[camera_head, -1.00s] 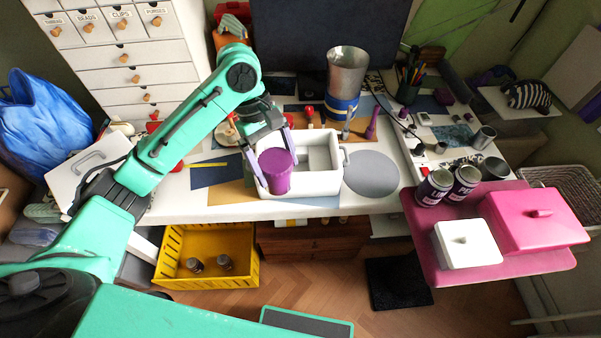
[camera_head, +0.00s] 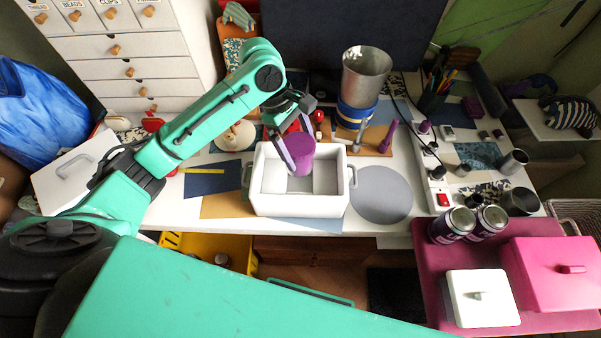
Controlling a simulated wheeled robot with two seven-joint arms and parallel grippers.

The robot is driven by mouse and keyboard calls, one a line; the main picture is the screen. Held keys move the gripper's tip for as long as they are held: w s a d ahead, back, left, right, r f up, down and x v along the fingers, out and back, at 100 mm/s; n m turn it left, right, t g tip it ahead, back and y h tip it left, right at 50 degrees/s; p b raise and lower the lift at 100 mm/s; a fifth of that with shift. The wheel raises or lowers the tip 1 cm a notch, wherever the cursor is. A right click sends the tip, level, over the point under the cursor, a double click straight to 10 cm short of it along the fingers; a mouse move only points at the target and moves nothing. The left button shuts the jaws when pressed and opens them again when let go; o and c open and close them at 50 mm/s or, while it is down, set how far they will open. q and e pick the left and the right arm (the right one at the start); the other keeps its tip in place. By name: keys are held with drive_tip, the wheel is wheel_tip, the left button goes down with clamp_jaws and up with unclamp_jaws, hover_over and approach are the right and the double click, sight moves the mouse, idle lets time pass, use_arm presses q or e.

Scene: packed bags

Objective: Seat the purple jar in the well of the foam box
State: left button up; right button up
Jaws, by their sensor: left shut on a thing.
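The purple jar (camera_head: 298,149) is held by my left gripper (camera_head: 297,150), whose fingers are shut on its sides. The jar is over the inside of the white foam box (camera_head: 300,206), toward its back wall, and looks slightly tilted. The box stands open on the white table, with a handle at each end. Its grey inner floor and walls show in front of the jar. I cannot tell whether the jar's base touches the box floor. My right gripper is not in view.
A grey round mat (camera_head: 381,194) lies right of the box. A tall metal cup (camera_head: 366,75) and tools stand behind it. A white lid (camera_head: 75,172) is at the left. A pink tray (camera_head: 432,262) with tins and boxes is at the right.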

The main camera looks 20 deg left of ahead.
sight(284, 140)
use_arm(q)
wheel_tip(284, 140, down, 6)
drive_tip(key=shift+w+r, duration=0.1)
drive_tip(key=shift+w, duration=0.05)
wheel_tip(284, 140, down, 6)
drive_tip(key=shift+w, duration=0.1)
drive_tip(key=shift+f, duration=0.25)
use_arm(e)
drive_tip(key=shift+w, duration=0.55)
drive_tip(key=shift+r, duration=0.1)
use_arm(q)
drive_tip(key=o, duration=1.3)
drive_tip(key=shift+a+r, duration=0.1)
drive_tip(key=shift+r, duration=0.1)
drive_tip(key=v, duration=1.1)
drive_tip(key=shift+w+a+r, duration=0.1)
drive_tip(key=shift+a+r, duration=0.05)
drive_tip(key=shift+r, duration=0.15)
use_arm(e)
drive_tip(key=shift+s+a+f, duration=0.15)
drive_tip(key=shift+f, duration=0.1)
